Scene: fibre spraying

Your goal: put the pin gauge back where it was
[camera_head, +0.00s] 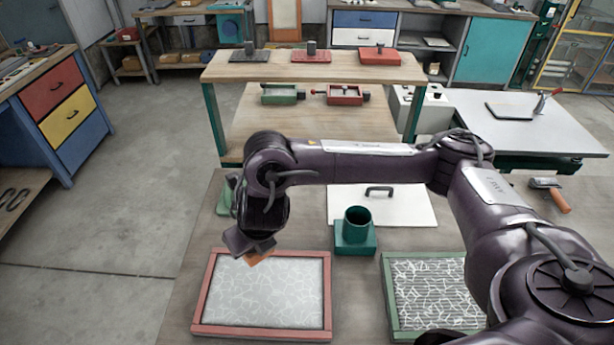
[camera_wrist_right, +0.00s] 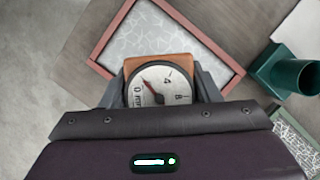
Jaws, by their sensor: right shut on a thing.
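The pin gauge has a round white dial with a red needle in the right wrist view (camera_wrist_right: 161,86), set on an orange-brown body. In the head view only its orange part (camera_head: 259,258) shows below my fingers. My right gripper (camera_head: 249,245) is shut on the gauge, with one finger on each side of it. It holds the gauge over the far edge of the red-framed tray (camera_head: 200,298), which has a pale grey fibre-patterned surface. The height of the gauge above the tray is hard to tell. My left gripper is not in view.
A green-framed tray (camera_head: 391,297) with white strands lies to the right. A teal cup on a square base (camera_head: 355,240) stands between and behind the trays. Behind it lies a white board with a handle (camera_head: 400,208). A green object (camera_head: 225,197) is partly hidden behind my right wrist.

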